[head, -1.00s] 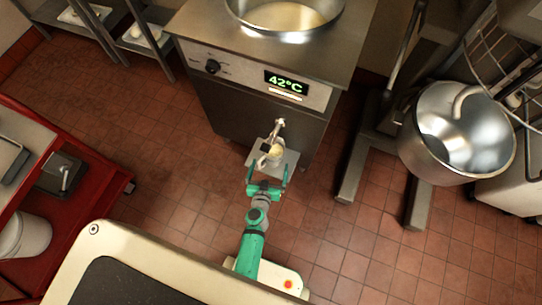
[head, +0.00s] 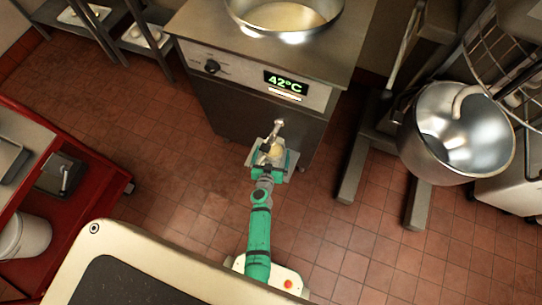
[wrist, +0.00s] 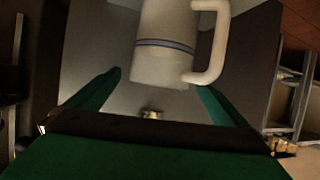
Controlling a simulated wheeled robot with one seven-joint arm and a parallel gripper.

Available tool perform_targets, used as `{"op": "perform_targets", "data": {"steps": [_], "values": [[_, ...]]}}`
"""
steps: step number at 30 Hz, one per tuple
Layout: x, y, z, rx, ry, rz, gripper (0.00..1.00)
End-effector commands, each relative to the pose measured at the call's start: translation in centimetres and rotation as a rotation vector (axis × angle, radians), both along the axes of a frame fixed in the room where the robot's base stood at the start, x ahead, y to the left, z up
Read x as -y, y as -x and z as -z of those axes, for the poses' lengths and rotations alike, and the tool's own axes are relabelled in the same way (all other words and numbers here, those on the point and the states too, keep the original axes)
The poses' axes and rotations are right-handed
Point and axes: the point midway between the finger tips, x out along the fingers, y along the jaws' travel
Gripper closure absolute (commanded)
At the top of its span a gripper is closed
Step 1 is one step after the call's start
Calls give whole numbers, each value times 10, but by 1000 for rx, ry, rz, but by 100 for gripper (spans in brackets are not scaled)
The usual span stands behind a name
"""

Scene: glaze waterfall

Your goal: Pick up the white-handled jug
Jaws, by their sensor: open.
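The white-handled jug (wrist: 168,62) fills the upper middle of the wrist view. It is pale with a thin blue-grey band near its base, and its handle (wrist: 222,45) is on the right. In the head view the jug (head: 276,149) is small and partly hidden, on a small metal shelf (head: 292,160) under a tap (head: 278,126). My gripper (wrist: 160,92) is open, with one green finger on each side of the jug's lower end. I cannot tell whether either finger touches it. In the head view my gripper (head: 270,163) is at the shelf.
The steel machine (head: 240,100) with a 42°C display and a round vat stands just behind the shelf. A steel mixing bowl (head: 460,135) on a stand is at right. A red cart (head: 90,160) is at left. Tiled floor between is clear.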

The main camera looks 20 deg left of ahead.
Motion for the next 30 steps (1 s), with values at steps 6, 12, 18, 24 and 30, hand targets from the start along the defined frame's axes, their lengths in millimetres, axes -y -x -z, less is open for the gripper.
{"op": "perform_targets", "data": {"steps": [6, 12, 18, 24, 30], "values": [[-5, -20, 9, 0, 1, -3, 1], [-6, -26, 11, 0, -1, -1, 1], [-5, -26, 11, 0, -1, -1, 8], [-5, -25, 11, 0, 0, -1, 56], [-6, -27, 10, 3, -1, 0, 86]]}}
